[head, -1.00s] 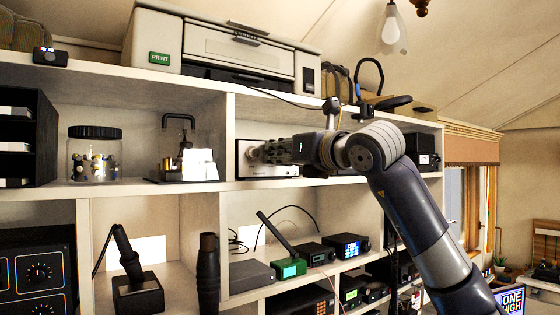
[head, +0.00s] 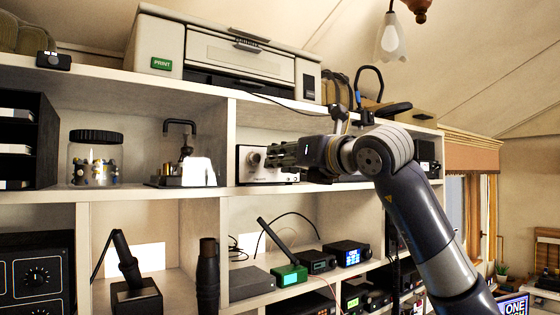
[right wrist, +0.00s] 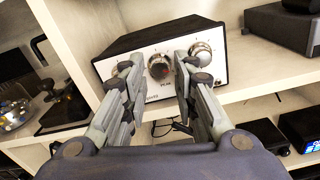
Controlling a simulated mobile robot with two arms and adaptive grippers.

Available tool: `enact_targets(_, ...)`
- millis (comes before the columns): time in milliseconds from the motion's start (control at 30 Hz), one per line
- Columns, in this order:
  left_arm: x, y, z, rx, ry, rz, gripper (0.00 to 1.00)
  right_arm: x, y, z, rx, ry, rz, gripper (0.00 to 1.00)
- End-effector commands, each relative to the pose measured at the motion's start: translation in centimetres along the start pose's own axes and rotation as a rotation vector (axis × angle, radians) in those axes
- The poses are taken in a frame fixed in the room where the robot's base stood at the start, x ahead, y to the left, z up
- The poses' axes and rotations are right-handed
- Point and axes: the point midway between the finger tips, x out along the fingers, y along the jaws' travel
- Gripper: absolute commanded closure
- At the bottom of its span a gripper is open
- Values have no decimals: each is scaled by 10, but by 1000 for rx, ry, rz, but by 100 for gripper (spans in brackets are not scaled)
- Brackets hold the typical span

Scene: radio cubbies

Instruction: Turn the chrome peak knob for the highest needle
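A box with a dark top and a pale front panel (right wrist: 143,89) carries several chrome knobs in the right wrist view. The middle knob (right wrist: 158,66) has small lettering below it that seems to read PEAK. It shows between my right gripper's fingertips (right wrist: 155,75), which are apart with nothing held. In the head view the box (head: 244,172) stands on the upper shelf, and one of its knobs (head: 255,158) is in sight left of my right gripper (head: 271,155). The gripper hides much of the panel there. I see no needle. My left gripper is out of view.
A shelf divider (right wrist: 62,38) stands left of the box in the right wrist view. In the head view a printer (head: 240,50) sits above, and a jar (head: 95,160) and a metal device (head: 184,165) stand in the left cubby. Radios (head: 347,252) fill the shelf below.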

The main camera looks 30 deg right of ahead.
Motion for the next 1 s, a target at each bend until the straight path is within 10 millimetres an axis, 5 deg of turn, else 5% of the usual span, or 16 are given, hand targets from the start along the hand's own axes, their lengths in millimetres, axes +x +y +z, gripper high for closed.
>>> enact_targets(500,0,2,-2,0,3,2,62,-97,-1,0,0,1,-2,73)
enact_targets(1000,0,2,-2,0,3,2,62,-106,0,-1,0,2,0,73)
